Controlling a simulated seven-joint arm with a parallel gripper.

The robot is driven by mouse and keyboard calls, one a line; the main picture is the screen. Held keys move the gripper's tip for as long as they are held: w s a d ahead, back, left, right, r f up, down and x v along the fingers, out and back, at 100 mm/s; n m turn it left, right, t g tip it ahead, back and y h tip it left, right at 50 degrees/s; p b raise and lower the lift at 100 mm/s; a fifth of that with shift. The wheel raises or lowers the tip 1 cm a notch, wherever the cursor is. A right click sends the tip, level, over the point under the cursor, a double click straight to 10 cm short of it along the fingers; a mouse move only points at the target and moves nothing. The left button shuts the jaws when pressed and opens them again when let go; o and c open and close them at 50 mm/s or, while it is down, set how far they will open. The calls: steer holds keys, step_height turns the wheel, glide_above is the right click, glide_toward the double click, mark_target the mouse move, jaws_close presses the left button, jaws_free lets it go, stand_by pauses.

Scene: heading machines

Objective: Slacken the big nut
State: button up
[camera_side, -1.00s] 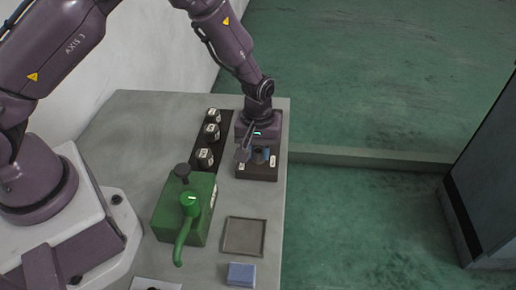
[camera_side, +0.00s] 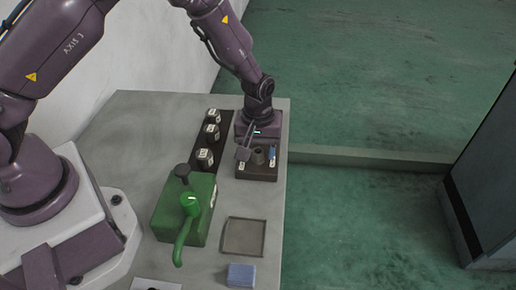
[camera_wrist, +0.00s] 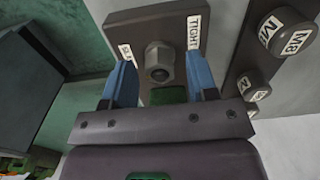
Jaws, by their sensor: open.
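The big nut (camera_wrist: 159,61) is a grey hexagon around a stud end, on a dark block (camera_wrist: 150,22) with a "TIGHT" label on the right and a partly hidden label on the left. In the side view the nut (camera_side: 258,156) stands on the block (camera_side: 257,173) near the bench's right edge. My gripper (camera_side: 258,152) is open directly above the block. In the wrist view its two blue fingers stand one on each side of the nut, with gaps between. I cannot tell how far down the fingers reach.
Several black labelled knobs (camera_side: 205,157) stand on a dark strip left of the block. A green machine with a lever (camera_side: 184,213), a shallow tray (camera_side: 243,237) and a blue block (camera_side: 241,274) are nearer the front. Bare bench lies between them.

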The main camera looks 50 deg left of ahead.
mark_target(256, 151)
step_height(256, 151, up, 13)
steer(key=shift+f, duration=0.2)
stand_by(0.4)
steer(key=s+a+r+m+t, duration=0.2)
steer(key=s+a+r+m, duration=0.1)
steer(key=s+r, duration=0.6)
steer(key=s+a+r+m+t, duration=0.3)
steer(key=s+r+m, duration=0.3)
steer(key=s+r, duration=0.3)
steer(key=s, duration=0.3)
steer(key=shift+t, duration=0.3)
steer(key=shift+c, duration=0.4)
